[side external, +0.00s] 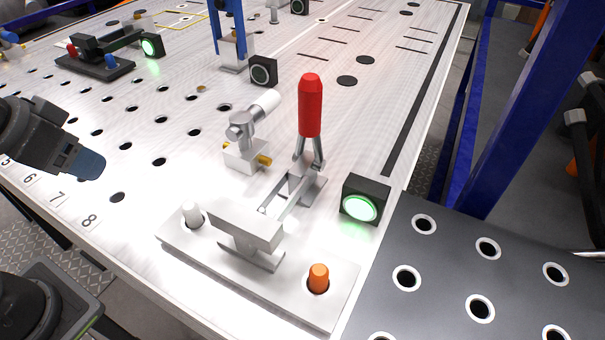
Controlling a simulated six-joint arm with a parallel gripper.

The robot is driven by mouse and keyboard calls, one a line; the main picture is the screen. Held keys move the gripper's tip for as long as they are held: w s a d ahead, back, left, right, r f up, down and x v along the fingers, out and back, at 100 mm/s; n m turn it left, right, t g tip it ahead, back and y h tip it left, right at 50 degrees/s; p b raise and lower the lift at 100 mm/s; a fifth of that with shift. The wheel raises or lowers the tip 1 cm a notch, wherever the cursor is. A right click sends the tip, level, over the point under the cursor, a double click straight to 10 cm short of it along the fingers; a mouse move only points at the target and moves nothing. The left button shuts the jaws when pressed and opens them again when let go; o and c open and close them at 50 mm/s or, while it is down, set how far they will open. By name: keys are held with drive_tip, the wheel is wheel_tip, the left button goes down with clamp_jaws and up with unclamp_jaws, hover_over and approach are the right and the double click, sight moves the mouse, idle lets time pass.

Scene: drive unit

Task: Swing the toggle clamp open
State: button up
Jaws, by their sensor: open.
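The toggle clamp has a red handle (310,105) that stands upright above its grey metal linkage (300,185). Its arm reaches forward, low, to a grey block (245,225) on a light plate (310,308) near the table's front corner. Whether the arm touches the block is hard to tell. My gripper (88,166) is at the left edge, open, with dark blue-grey fingertips. It is well to the left of the clamp, apart from everything, and holds nothing visible.
A white peg (192,213) and an orange peg (318,278) stand on the plate. A box with a lit green lamp (360,207) is right of the clamp. A metal fixture with a white cylinder (246,132) stands left of the handle.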

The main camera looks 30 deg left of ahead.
wheel_tip(320, 180, up, 11)
drive_tip(key=g, duration=0.2)
hover_over(307, 89)
drive_tip(key=s, duration=0.2)
drive_tip(key=shift+w+d+r, duration=0.1)
drive_tip(key=shift+w+r, duration=0.05)
drive_tip(key=shift+r, duration=0.05)
drive_tip(key=x, duration=0.8)
drive_tip(key=shift+f, duration=0.3)
drive_tip(key=shift+c, duration=0.2)
